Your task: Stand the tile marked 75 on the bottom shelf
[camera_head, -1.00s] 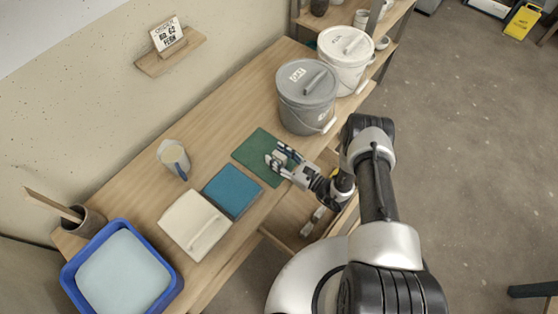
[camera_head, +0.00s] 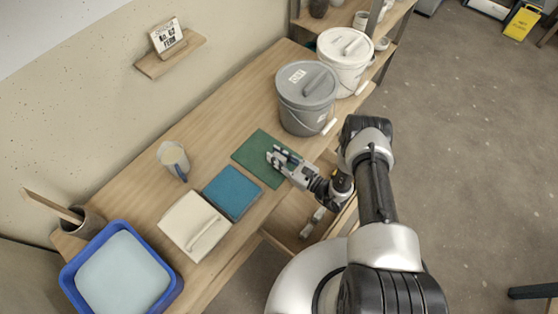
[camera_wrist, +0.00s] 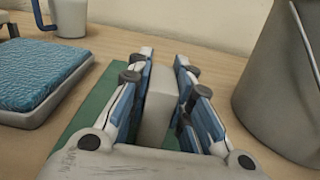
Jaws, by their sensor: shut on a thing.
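My gripper (camera_head: 280,158) is over the green mat (camera_head: 252,145) on the bench. In the wrist view its blue-padded fingers (camera_wrist: 160,95) are shut on a pale grey block (camera_wrist: 157,105), which stands between them above the green mat. I see no number on this block, so I cannot tell whether it is the tile marked 75. A shelf rack (camera_head: 386,63) stands at the back right; its lower part is hidden behind the buckets and my arm.
A grey lidded bucket (camera_head: 303,112) stands close to the right of my gripper, with a white bucket (camera_head: 350,72) behind it. A blue textured tray (camera_head: 232,192), a cream box (camera_head: 183,217) and a jug (camera_head: 172,157) are to the left. An open drawer (camera_head: 291,216) holds small items.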

